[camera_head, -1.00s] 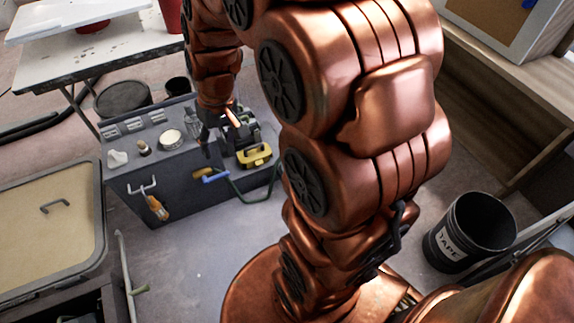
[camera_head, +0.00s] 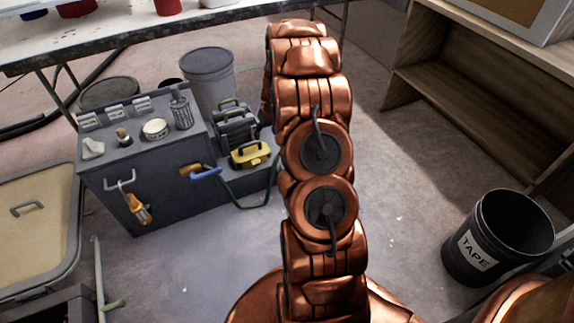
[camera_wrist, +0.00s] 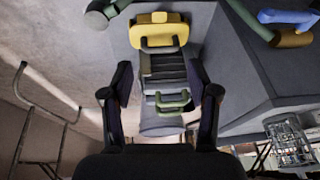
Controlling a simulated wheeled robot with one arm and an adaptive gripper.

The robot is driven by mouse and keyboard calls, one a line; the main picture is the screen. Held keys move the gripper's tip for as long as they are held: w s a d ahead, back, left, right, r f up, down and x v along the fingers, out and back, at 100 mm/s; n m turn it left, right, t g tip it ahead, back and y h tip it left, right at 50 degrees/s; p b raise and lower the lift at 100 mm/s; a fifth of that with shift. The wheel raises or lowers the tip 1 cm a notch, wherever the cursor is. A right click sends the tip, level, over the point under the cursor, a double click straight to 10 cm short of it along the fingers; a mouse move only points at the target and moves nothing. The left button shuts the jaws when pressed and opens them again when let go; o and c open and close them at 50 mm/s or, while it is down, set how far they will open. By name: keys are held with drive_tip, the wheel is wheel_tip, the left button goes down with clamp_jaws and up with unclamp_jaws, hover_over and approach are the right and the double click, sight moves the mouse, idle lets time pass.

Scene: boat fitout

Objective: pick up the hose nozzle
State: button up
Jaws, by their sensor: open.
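The hose nozzle (camera_head: 207,174) appears to be the blue piece with a yellow-brown end, at the end of a green hose on the right front edge of the grey cabinet. It also shows in the upper right corner of the wrist view (camera_wrist: 285,17), partly cut off. My gripper (camera_wrist: 160,103) is open and nothing is between its fingers. It points toward a stack of cases, to the left of the nozzle in the wrist view and apart from it. In the head view my gripper is hidden behind my arm.
The grey cabinet (camera_head: 150,186) carries a wire cup (camera_head: 181,108) and a round tin (camera_head: 155,128). A yellow case (camera_head: 250,154) and dark cases (camera_head: 236,130) stand beside it. A tape bucket (camera_head: 498,238) stands right, near a wooden shelf (camera_head: 440,90). Floor between is clear.

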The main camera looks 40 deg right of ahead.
drive_tip(key=shift+m+h, duration=0.5)
drive_tip(key=shift+h, duration=0.3)
drive_tip(key=d+f+b, duration=0.1)
drive_tip(key=d+f, duration=0.2)
drive_tip(key=f, duration=0.1)
drive_tip(key=s+d+f+b, duration=0.1)
drive_tip(key=d+f+b, duration=0.1)
drive_tip(key=d+f, duration=0.2)
drive_tip(key=d+f+b, duration=0.1)
drive_tip(key=d+f, duration=0.2)
drive_tip(key=f, duration=0.3)
drive_tip(key=shift+s+d+f, duration=0.15)
drive_tip(key=shift+s+d, duration=0.05)
drive_tip(key=shift+d, duration=0.05)
drive_tip(key=shift+a+b+x, duration=0.2)
drive_tip(key=shift+b+x, duration=0.5)
drive_tip(key=shift+x, duration=0.85)
drive_tip(key=shift+a+b+x, duration=0.15)
drive_tip(key=shift+b+x, duration=0.55)
drive_tip(key=shift+x, duration=0.85)
drive_tip(key=shift+w+f, duration=0.2)
drive_tip(key=shift+f, duration=0.4)
drive_tip(key=shift+c, duration=0.2)
clamp_jaws()
